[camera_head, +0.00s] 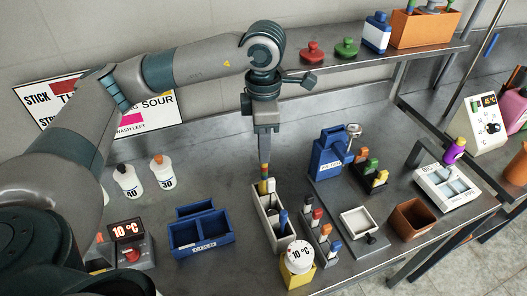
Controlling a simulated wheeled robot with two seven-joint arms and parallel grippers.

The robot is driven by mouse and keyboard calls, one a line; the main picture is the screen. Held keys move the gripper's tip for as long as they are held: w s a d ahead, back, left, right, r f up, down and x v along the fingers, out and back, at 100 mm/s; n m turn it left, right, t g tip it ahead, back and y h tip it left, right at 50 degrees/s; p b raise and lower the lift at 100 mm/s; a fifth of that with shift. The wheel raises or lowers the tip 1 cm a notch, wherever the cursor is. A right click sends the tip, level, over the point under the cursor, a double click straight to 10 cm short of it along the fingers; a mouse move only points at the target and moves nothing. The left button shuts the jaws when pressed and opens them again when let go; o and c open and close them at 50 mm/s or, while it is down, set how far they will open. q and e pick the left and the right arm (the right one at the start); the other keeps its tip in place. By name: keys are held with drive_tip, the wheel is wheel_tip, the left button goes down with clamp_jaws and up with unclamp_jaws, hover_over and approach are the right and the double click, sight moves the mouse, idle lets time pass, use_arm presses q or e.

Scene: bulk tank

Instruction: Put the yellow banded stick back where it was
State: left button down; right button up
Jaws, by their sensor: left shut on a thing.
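My left gripper (264,157) points straight down over the white divided holder (273,232). It is shut on a banded stick (264,172) with yellow, green and red showing just below the fingers. The stick is upright, and its lower end is at or behind the far end of the holder; I cannot tell how deep it sits. Another stick with a dark blue top (283,219) stands in the holder nearer the front. My right gripper is not in view.
Left of the holder is a blue bin (202,238); right is a grey rack of colour-capped sticks (322,238). A blue jug (328,155) and white tray (360,222) are further right. Bare bench lies behind the blue bin.

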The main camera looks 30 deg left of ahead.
sight(264, 176)
use_arm(q)
wheel_tip(264, 176, down, 2)
drive_tip(key=shift+f+p, duration=0.25)
drive_tip(key=shift+p, duration=0.1)
drive_tip(key=shift+f, duration=0.15)
drive_tip(key=shift+f+b, duration=0.1)
drive_tip(key=shift+b, duration=0.2)
drive_tip(key=c, duration=1.6)
unclamp_jaws()
drive_tip(key=shift+o, duration=0.2)
